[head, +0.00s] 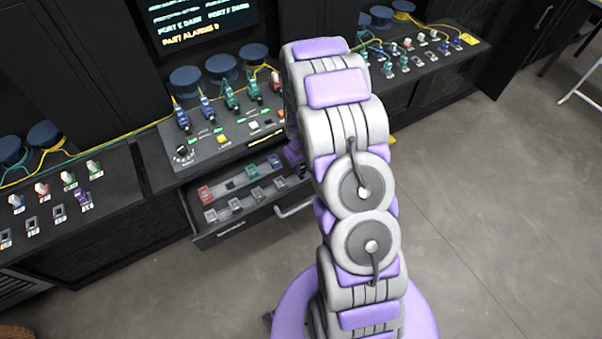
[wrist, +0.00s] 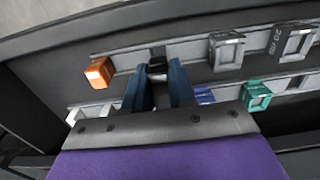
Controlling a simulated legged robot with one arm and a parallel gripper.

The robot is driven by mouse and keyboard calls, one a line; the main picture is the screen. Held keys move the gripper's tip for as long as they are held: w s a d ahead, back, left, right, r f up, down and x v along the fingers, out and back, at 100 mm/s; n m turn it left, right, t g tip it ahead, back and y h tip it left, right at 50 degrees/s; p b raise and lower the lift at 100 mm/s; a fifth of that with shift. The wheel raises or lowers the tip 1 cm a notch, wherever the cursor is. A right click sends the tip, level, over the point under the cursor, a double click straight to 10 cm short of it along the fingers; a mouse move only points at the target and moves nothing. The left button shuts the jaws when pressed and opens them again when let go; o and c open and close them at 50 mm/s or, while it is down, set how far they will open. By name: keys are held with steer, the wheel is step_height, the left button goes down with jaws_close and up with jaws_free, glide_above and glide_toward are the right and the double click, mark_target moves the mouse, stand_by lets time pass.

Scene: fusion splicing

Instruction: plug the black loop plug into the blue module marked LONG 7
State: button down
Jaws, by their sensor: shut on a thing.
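My gripper (wrist: 158,72) shows in the wrist view as two blue fingers shut on a small black piece (wrist: 157,65), which looks like the black loop plug. The fingers hide most of it, and I cannot tell whether it is clear of the rail below. In the wrist view, a blue module (wrist: 204,96) sits just right of the fingers, partly covered by my gripper. No LONG 7 mark can be read on it. In the head view my arm hides the gripper's fingertips, which are near the right end of the open drawer (head: 208,240).
In the wrist view, an orange module (wrist: 97,73) is left of the fingers; grey modules (wrist: 227,50) and a green module (wrist: 257,96) are to the right. In the head view, a sloped panel (head: 215,152) with cabled plugs stands behind the drawer. The floor (head: 480,220) at right is clear.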

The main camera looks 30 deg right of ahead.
steer(key=shift+r+p, duration=0.55)
steer(key=shift+r, duration=1.05)
